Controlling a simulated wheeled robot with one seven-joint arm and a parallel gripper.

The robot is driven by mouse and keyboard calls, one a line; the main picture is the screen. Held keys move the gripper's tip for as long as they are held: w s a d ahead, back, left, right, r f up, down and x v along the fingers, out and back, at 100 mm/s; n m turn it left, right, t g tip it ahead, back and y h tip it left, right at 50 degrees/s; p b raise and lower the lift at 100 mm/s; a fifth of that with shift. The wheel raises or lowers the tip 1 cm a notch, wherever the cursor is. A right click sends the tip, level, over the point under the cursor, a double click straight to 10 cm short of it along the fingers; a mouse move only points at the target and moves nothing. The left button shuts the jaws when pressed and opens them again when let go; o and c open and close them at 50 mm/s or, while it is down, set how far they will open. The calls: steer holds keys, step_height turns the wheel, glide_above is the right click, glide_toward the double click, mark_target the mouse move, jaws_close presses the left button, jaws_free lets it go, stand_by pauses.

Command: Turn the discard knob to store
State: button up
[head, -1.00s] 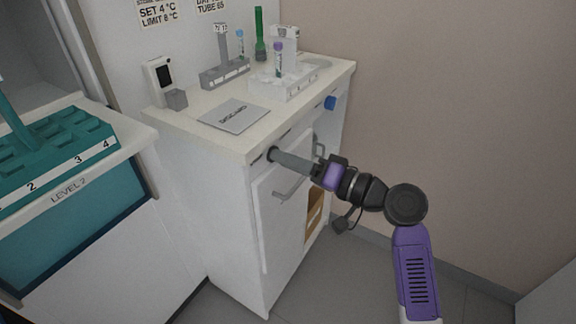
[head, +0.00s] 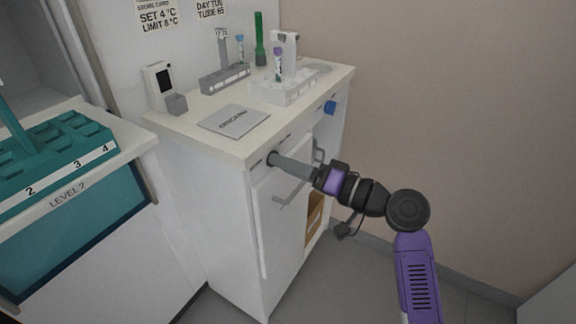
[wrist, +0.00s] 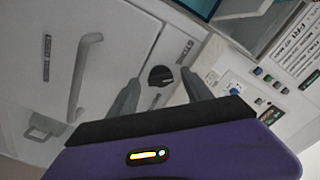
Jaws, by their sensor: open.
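The discard knob, a dark round knob (head: 272,157), sits on the upper front of the white cabinet, under the edge of the worktop. In the wrist view the knob (wrist: 160,75) shows between my two fingertips, with a light pointer mark on its face. My gripper (head: 281,161) is open, its grey fingers pointing at the knob. In the wrist view one finger is on each side of the knob; I cannot tell whether they touch it. Small labels (wrist: 186,51) beside the knob are too small to read.
A cabinet door with a bar handle (head: 290,196) is just below my gripper. A blue knob (head: 330,107) is farther right on the front. The worktop (head: 200,105) holds racks, tubes and a grey discard card (head: 234,120). A teal rack (head: 60,160) stands left.

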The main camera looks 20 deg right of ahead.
steer(key=v, duration=0.7)
steer(key=shift+s+p, duration=0.2)
steer(key=shift+p, duration=0.1)
steer(key=shift+d, duration=0.15)
